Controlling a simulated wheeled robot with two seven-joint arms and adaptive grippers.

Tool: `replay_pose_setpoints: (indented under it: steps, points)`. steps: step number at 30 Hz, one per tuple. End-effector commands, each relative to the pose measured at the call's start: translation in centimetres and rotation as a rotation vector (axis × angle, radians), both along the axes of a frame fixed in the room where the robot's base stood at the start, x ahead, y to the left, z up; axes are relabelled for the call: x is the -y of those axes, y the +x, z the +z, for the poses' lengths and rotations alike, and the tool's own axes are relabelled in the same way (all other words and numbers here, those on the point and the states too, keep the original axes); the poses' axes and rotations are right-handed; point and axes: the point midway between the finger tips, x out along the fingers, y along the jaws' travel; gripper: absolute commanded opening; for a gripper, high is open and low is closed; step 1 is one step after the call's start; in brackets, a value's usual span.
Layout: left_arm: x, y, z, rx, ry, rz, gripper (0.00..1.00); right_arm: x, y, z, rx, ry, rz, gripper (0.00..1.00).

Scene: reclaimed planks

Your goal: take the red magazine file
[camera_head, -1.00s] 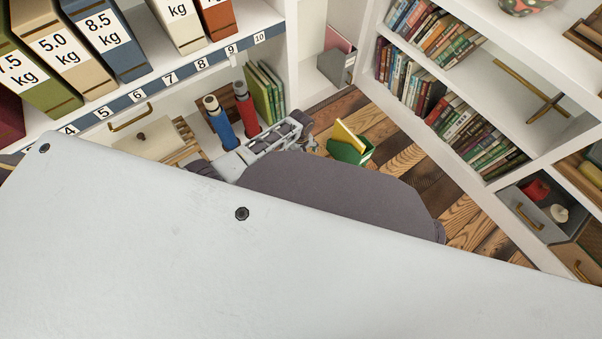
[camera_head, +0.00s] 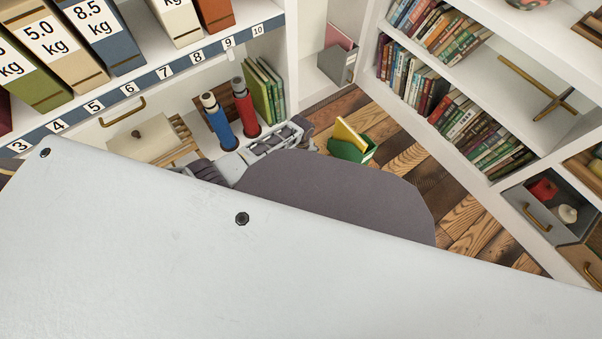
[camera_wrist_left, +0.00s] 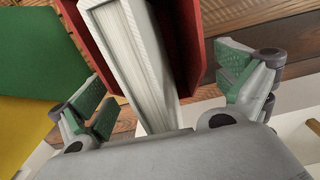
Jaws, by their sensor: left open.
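The red magazine file (camera_wrist_left: 185,45) shows in the left wrist view, with red walls on both sides of a white block of pages (camera_wrist_left: 135,50). My left gripper (camera_wrist_left: 165,96) is open, with one finger on each side of the file's near end. The fingers look apart from the red walls. In the head view my left gripper (camera_head: 305,135) is partly visible by the floor, next to a green file. I cannot make out the red file in the head view; it seems hidden by my arm. My right gripper is not in view.
A green file (camera_head: 350,150) with yellow contents stands on the plank floor just right of my gripper. Blue (camera_head: 218,122) and red (camera_head: 245,105) tubes stand close to its left. A bookshelf (camera_head: 480,90) is at right. Some floor (camera_head: 410,155) is clear.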

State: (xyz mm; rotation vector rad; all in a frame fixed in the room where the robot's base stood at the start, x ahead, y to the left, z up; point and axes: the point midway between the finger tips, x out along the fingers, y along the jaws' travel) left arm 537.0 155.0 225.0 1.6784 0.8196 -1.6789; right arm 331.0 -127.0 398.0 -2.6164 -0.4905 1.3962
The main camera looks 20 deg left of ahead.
Motion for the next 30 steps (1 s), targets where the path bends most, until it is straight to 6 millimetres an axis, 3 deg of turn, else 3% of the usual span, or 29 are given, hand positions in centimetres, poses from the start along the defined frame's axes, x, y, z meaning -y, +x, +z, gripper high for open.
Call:
replay_pose_setpoints:
  steps: [12,30]
  points:
    - [0.02,0.01,0.05,0.0,0.0,0.0,0.97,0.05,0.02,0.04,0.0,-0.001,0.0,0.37]
    - [0.07,0.19,0.2,0.004,-0.002,0.0,0.23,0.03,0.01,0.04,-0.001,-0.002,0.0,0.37]
